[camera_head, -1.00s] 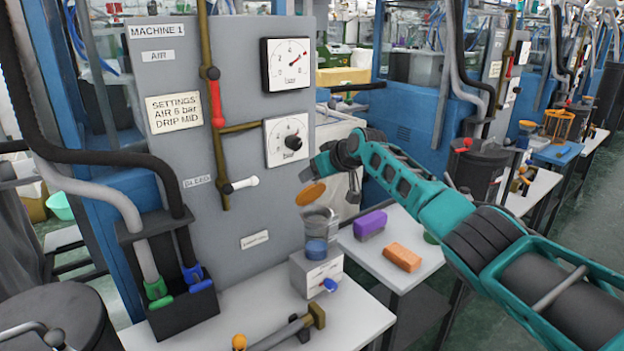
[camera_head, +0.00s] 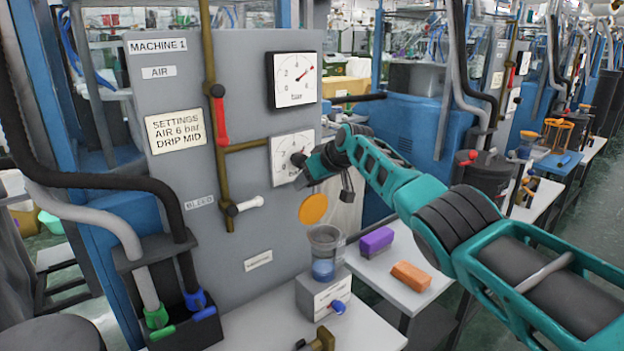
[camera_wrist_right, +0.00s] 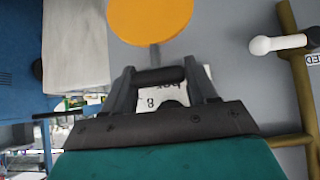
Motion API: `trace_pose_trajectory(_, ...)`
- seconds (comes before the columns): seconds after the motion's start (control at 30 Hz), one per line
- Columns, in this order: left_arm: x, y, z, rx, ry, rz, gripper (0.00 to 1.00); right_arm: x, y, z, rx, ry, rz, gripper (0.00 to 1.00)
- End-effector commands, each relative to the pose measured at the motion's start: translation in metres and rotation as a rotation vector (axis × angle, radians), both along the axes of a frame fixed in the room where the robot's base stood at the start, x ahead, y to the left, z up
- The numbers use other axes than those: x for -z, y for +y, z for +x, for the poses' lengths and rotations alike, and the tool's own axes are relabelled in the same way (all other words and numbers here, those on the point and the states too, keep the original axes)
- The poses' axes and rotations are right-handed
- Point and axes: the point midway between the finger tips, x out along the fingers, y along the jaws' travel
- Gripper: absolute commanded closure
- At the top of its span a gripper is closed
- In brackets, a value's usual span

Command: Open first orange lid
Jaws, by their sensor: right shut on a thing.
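The first orange lid (camera_head: 313,209) stands raised, its round face toward me, above a clear cup (camera_head: 325,240) with blue at its base on a small grey box (camera_head: 318,296). In the right wrist view the lid (camera_wrist_right: 151,18) is at the top, with a short grey stem running down to a dark bar (camera_wrist_right: 157,77) between my fingers. My right gripper (camera_head: 299,163) is above the lid, in front of the lower gauge (camera_head: 285,150). In the wrist view the gripper (camera_wrist_right: 160,88) appears shut on the bar. My left gripper is out of view.
The grey machine panel (camera_head: 180,210) with brass pipes is close behind the gripper. A purple block (camera_head: 376,241) and an orange block (camera_head: 411,275) lie on the white table to the right. Hoses end in a black holder (camera_head: 180,325) at lower left.

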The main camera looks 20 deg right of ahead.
Motion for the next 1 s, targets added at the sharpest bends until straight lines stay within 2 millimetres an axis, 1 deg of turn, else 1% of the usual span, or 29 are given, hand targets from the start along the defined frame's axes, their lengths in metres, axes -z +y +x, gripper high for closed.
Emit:
trace_pose_trajectory(0.03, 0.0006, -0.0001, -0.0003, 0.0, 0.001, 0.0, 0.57, 0.0056, 0.0026, -0.0011, -0.002, 0.007, 0.003, 0.97)
trace_pose_trajectory(0.6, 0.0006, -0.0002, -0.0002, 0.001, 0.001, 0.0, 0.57, 0.0084, 0.0027, -0.0019, -0.002, 0.013, 0.002, 0.98)
trace_pose_trajectory(0.63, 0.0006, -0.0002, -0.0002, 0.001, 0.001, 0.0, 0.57, 0.0084, 0.0028, -0.0019, -0.002, 0.013, 0.002, 0.42)
trace_pose_trajectory(0.83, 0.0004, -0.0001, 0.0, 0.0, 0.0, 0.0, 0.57, 0.0062, 0.0018, -0.0014, -0.001, 0.009, 0.001, 0.23)
trace_pose_trajectory(0.87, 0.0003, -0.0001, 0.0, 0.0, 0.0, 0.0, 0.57, 0.0057, 0.0016, -0.0013, -0.001, 0.008, 0.002, 0.21)
trace_pose_trajectory(1.0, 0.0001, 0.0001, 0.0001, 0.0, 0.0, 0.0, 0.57, 0.0041, 0.001, -0.0009, -0.001, 0.006, 0.001, 0.21)
